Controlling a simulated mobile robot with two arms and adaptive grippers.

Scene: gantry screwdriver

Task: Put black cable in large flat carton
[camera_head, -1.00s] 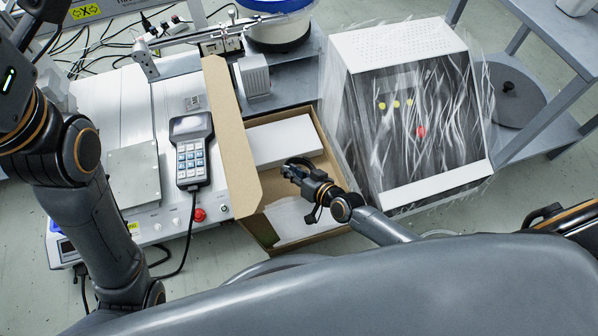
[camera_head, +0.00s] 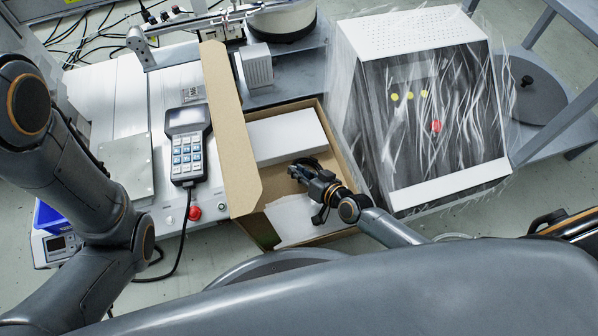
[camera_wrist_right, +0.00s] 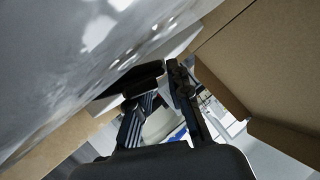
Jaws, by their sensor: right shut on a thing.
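The large flat carton (camera_head: 337,150) stands open right of the white machine, its brown flap raised on the left side. My right gripper (camera_head: 303,172) is over the inside of the carton, above the white contents. It is shut on a dark thing, apparently the black cable (camera_head: 297,170); its outline blends with the black fingers. In the right wrist view, the right gripper (camera_wrist_right: 163,85) shows with a black piece (camera_wrist_right: 133,83) at its fingertips, between cardboard walls. My left arm crosses the left side; its gripper is out of view.
A white box (camera_head: 285,137) lies inside the carton. A handheld keypad (camera_head: 186,145) rests on the machine (camera_head: 125,85) to the left. A plastic-wrapped cabinet (camera_head: 420,110) stands close on the carton's right. A grey shelf (camera_head: 560,125) is at far right.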

